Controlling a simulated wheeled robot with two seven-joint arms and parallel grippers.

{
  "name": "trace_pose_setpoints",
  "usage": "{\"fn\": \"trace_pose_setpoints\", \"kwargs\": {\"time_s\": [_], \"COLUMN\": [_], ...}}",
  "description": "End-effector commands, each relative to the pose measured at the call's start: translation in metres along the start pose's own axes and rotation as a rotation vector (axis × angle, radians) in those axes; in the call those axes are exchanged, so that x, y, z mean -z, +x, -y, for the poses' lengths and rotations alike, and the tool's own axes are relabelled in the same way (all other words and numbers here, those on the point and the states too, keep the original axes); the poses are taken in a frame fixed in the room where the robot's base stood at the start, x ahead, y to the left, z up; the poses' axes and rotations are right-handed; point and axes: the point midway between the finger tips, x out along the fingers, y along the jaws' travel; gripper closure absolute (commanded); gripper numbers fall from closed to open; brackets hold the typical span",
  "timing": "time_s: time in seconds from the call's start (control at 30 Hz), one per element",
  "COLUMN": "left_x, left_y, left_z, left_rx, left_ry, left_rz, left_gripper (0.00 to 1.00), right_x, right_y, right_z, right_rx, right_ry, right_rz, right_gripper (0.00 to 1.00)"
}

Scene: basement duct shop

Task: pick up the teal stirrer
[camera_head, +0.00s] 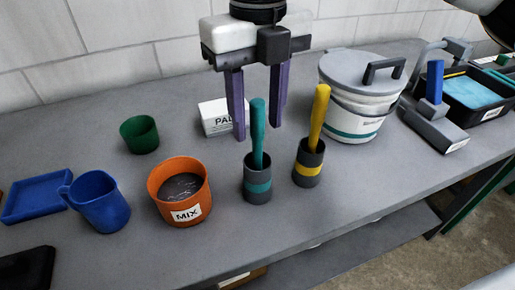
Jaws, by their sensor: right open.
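The teal stirrer (257,130) stands upright in a dark grey holder cup with a teal band (257,188) near the bench's front edge. Its top end sticks out well above the cup. My right gripper (256,110) hangs from the top of the view with purple fingers pointing down. Its fingers are apart, and the stirrer's upper end shows between them in the picture. I cannot tell whether the fingers are level with the stirrer or behind it. No contact shows. My left gripper is not in view.
A yellow stirrer (319,118) stands close by in its yellow-banded cup (308,170). An orange MIX tub (180,195), blue jug (100,205), green cup (140,134), white box (215,117) and lidded bucket (352,110) surround it. The bench's front strip (270,230) is clear.

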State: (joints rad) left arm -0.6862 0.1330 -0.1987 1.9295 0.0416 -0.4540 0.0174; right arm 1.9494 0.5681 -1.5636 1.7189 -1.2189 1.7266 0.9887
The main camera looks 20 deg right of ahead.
Motion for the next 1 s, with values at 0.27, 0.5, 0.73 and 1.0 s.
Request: {"fn": "trace_pose_setpoints", "kwargs": {"time_s": [0.27, 0.5, 0.73, 1.0], "left_x": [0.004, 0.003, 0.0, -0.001], "left_y": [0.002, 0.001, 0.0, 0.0], "left_z": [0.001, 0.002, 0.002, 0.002], "left_rx": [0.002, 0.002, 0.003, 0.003], "left_ry": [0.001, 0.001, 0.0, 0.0], "left_rz": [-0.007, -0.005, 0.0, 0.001], "left_gripper": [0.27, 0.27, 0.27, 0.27], "right_x": [0.0, 0.0, 0.0, -0.001], "right_y": [0.001, 0.001, 0.001, -0.019], "right_z": [0.0, 0.0, 0.0, -0.001], "right_rx": [-0.001, 0.0, 0.0, -0.001], "right_ry": [0.0, 0.0, 0.0, 0.001], "right_rz": [0.001, 0.0, 0.001, 0.003], "right_gripper": [0.66, 1.0, 1.0, 1.0]}}
